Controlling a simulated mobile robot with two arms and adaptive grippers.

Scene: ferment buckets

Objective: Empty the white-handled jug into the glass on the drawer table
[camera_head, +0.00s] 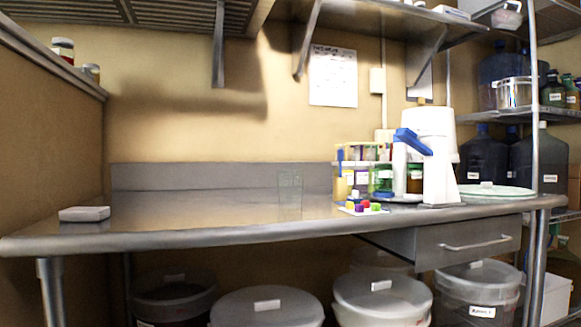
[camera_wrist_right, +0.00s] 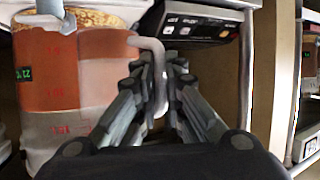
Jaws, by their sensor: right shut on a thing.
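The glass (camera_head: 290,190) is clear and stands upright on the steel drawer table (camera_head: 230,215), left of the bottles and rack. It looks empty. In the right wrist view, a clear jug (camera_wrist_right: 85,75) with red markings holds red-orange liquid and has a white handle (camera_wrist_right: 148,43). My right gripper (camera_wrist_right: 162,75) is shut on this handle, with the jug body to the left of the fingers. The jug and my right gripper do not show in the head view. My left gripper is in neither view.
A tube rack (camera_head: 360,172), bottles and a white-and-blue device (camera_head: 440,175) crowd the table's right half. A small grey box (camera_head: 84,214) lies at the left end. Lidded buckets (camera_head: 267,306) stand below. A black control panel (camera_wrist_right: 190,22) is beyond my right gripper.

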